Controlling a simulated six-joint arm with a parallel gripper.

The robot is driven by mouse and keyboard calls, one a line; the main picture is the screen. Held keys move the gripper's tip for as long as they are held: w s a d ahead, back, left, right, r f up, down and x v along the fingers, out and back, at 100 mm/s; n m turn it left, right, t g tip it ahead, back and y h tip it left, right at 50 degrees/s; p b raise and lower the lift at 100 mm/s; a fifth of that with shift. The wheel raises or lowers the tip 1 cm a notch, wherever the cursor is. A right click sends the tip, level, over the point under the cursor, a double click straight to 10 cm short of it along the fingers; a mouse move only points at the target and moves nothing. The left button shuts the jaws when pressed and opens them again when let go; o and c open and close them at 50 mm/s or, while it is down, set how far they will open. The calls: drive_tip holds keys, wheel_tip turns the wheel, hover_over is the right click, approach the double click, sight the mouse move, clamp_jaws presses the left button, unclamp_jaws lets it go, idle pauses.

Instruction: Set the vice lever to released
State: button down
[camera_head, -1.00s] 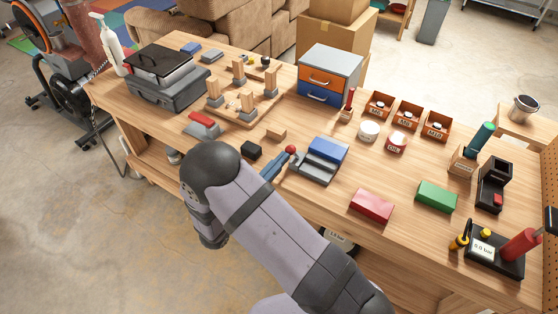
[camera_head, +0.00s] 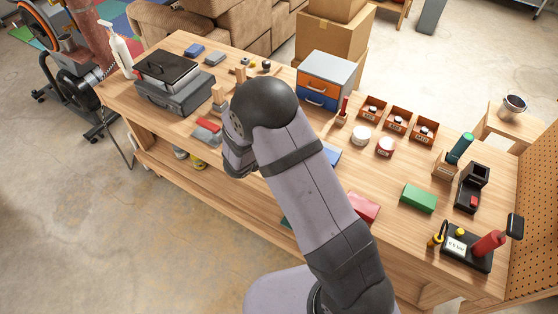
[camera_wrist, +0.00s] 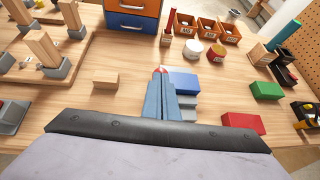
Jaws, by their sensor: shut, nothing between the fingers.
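The vice is a grey body with a blue block (camera_wrist: 183,82) on top, just right of my fingers in the wrist view. In the head view only a bit of its blue part (camera_head: 332,154) shows beside my arm. The red ball (camera_wrist: 160,69) of the vice lever peeks out just beyond my fingertips; the rest of the lever is hidden. My gripper (camera_wrist: 163,82) is shut and empty, its blue-grey fingers close to the ball. I cannot tell whether they touch it. In the head view my gripper is hidden behind my arm.
A red block (camera_wrist: 243,122) and a green block (camera_wrist: 266,90) lie to the right. A small wooden block (camera_wrist: 106,80) lies to the left, near a board with wooden posts (camera_wrist: 45,46). A drawer unit (camera_wrist: 132,14) stands behind. Bare tabletop lies between these.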

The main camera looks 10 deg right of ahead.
drive_tip(key=shift+w+d+r+g+y+p, duration=0.15)
drive_tip(key=shift+w+d+g+y+p, duration=0.3)
drive_tip(key=shift+w+d, duration=0.15)
drive_tip(key=shift+w+d+r+g+y+p, duration=0.15)
drive_tip(key=shift+w+d+g+y+p, duration=0.2)
drive_tip(key=shift+w+d+g+y, duration=0.2)
drive_tip(key=shift+w+d+f, duration=0.15)
drive_tip(key=shift+d+f, duration=0.05)
drive_tip(key=shift+d, duration=0.05)
drive_tip(key=shift+w+d+f+b, duration=0.15)
drive_tip(key=shift+w+d+b, duration=0.2)
drive_tip(key=shift+w+d, duration=0.45)
drive_tip(key=shift+r, duration=0.2)
drive_tip(key=w+d+r+v, duration=0.1)
drive_tip(key=v, duration=1.2)
drive_tip(key=shift+a+r, duration=0.2)
drive_tip(key=shift+r, duration=0.3)
